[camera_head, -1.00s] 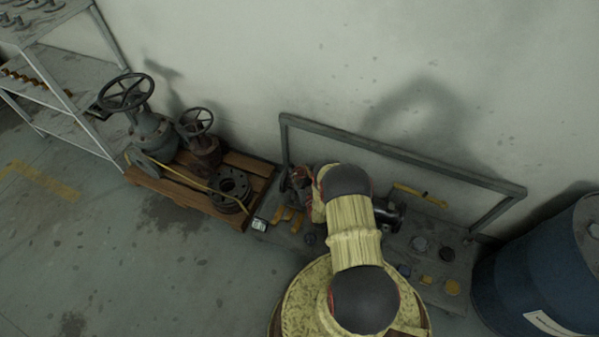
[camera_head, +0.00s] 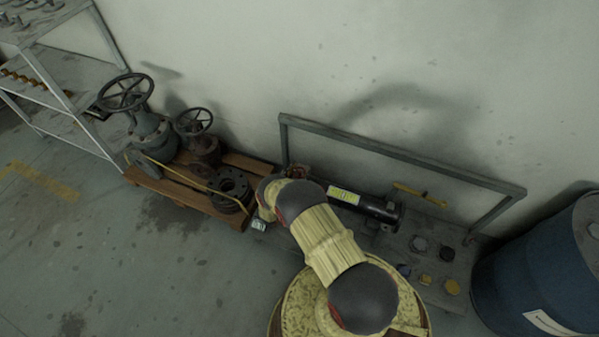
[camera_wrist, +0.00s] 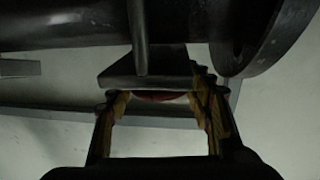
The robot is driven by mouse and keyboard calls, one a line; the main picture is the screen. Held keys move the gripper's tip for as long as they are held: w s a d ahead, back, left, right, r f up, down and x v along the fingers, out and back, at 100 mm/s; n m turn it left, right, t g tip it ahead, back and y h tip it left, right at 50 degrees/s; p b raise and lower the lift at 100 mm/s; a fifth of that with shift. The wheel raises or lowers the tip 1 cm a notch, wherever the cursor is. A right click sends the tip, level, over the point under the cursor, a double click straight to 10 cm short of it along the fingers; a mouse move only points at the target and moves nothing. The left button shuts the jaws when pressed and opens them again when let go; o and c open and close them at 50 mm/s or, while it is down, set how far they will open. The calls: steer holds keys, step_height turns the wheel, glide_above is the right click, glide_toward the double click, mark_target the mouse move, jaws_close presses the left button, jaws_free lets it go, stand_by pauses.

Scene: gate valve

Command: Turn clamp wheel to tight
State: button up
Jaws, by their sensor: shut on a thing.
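In the wrist view the two yellow-and-dark fingers of my gripper (camera_wrist: 160,100) stand on either side of a dark red rounded piece, which I take to be the clamp wheel (camera_wrist: 160,96). Only a thin red edge of it shows under a dark angled block (camera_wrist: 148,72). A thin vertical rod (camera_wrist: 139,40) stands above the block, in front of a thick dark pipe body (camera_wrist: 80,22). In the head view my arm hides the gripper and the wheel. The black cylinder (camera_head: 375,207) with a yellow label lies on the bench, right of my arm's end.
The low grey bench (camera_head: 440,240) has a rail along the wall and several small parts on its right. A blue drum (camera_head: 530,265) stands at the right. A wooden pallet (camera_head: 190,195) with handwheel valves (camera_head: 150,135) stands left. The floor at front left is clear.

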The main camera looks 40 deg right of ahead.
steer(key=shift+m+g+h, duration=0.4)
steer(key=shift+m+g, duration=0.4)
steer(key=shift+g, duration=0.7)
steer(key=o, duration=1.2)
steer(key=shift+c, duration=0.2)
